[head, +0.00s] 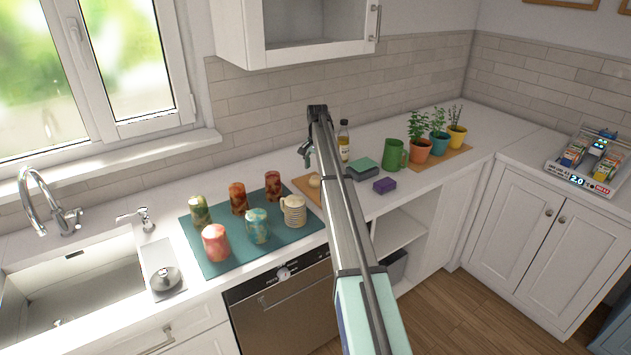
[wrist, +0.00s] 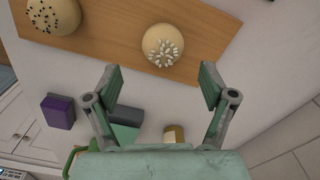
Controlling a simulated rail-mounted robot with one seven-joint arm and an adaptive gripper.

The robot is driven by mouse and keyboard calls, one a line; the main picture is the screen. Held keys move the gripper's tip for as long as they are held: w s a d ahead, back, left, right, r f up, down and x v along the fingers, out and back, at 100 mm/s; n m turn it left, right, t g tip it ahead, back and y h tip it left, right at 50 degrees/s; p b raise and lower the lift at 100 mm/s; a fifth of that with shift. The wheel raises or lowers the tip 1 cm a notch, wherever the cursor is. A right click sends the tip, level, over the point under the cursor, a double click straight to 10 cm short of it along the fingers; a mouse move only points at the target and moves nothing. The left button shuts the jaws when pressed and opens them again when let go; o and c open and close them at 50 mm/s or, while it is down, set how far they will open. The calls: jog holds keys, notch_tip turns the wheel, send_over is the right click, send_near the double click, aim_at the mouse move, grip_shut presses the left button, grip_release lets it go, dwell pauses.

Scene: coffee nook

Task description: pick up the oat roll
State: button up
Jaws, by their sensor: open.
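The oat roll, a round tan bun topped with pale flakes (wrist: 163,45), sits on a wooden board (wrist: 110,42) near its edge in the wrist view. A second bun with dark seeds (wrist: 53,14) lies on the same board to the left, partly cut off. My gripper (wrist: 160,82) is open and empty, its two fingers spread on either side below the oat roll in the picture, apart from it. In the head view my gripper (head: 306,150) hangs over the counter near the board (head: 304,190). One bun (head: 314,181) shows there beside my arm; I cannot tell which.
A teal mat (head: 215,262) with several patterned jars and mugs lies to the left. Potted herbs stand further right.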

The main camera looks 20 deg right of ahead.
aim_at(316, 178)
jog(key=shift+w+a+f+p, duration=0.1)
jog(key=shift+f+p, duration=0.65)
jog(key=shift+f, duration=0.55)
jog(key=shift+w+a+f+p, duration=0.1)
jog(key=shift+f+p, duration=0.6)
jog(key=shift+f, duration=0.6)
jog(key=shift+s, duration=0.1)
jog(key=c, duration=1.2)
